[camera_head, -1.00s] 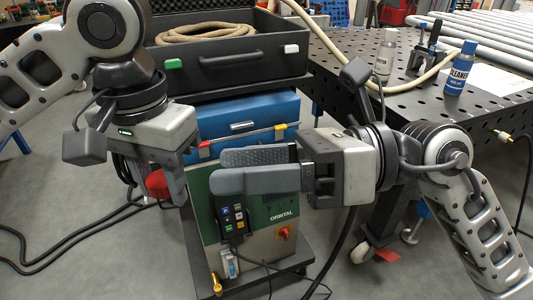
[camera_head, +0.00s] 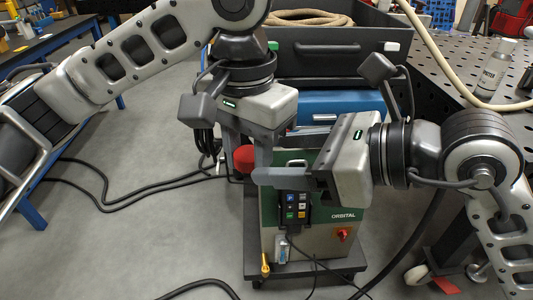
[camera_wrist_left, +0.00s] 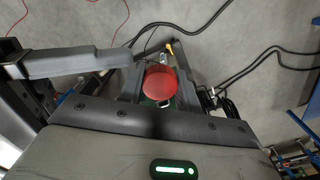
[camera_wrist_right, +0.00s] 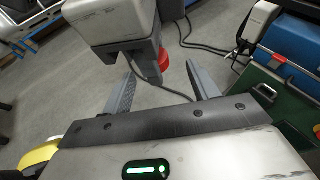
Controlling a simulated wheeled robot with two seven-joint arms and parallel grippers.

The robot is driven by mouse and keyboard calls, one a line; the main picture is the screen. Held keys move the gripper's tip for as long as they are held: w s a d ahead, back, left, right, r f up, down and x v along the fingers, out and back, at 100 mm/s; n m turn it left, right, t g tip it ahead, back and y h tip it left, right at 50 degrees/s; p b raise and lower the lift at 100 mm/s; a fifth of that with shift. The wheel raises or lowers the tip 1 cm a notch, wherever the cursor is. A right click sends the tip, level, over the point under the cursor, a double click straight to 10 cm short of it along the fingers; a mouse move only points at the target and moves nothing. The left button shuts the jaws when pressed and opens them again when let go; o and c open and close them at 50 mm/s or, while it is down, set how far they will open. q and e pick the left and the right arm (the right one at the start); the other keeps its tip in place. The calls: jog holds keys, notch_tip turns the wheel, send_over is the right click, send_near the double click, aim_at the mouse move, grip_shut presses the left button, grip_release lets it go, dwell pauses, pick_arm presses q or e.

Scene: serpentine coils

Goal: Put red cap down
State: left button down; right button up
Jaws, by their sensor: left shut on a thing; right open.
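The red cap (camera_head: 245,159) is a round red piece held in my left gripper (camera_head: 258,158), at the upper left of the orbital machine. In the left wrist view the cap (camera_wrist_left: 160,82) sits between the fingers, its round face toward the camera. The right wrist view shows its edge (camera_wrist_right: 164,60) beside the left gripper's fingers. My right gripper (camera_head: 262,177) is open and empty, just right of and below the cap in the head view. Its spread fingers (camera_wrist_right: 160,78) show in the right wrist view. I cannot tell whether its fingertip touches the left gripper.
The green and beige orbital machine (camera_head: 343,225) stands on a dark wheeled cart (camera_head: 305,270). A blue drawer case (camera_head: 345,108) and an open dark drawer (camera_head: 340,50) are behind. A perforated table (camera_head: 465,65) stands at right. Black cables (camera_head: 105,200) lie on otherwise clear floor at left.

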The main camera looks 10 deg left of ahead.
jog(key=shift+x, duration=1.75)
jog(key=c, duration=1.1)
pick_arm(q)
jog(key=c, duration=1.2)
grip_release()
jog(key=shift+c, duration=0.2)
jog(key=o, duration=0.3)
jog(key=shift+o, duration=0.2)
jog(key=shift+s, duration=0.1)
pick_arm(e)
jog(key=shift+o, duration=0.2)
jog(key=shift+w+d, duration=0.1)
jog(key=shift+w, duration=0.1)
pick_arm(q)
jog(key=shift+d, duration=0.1)
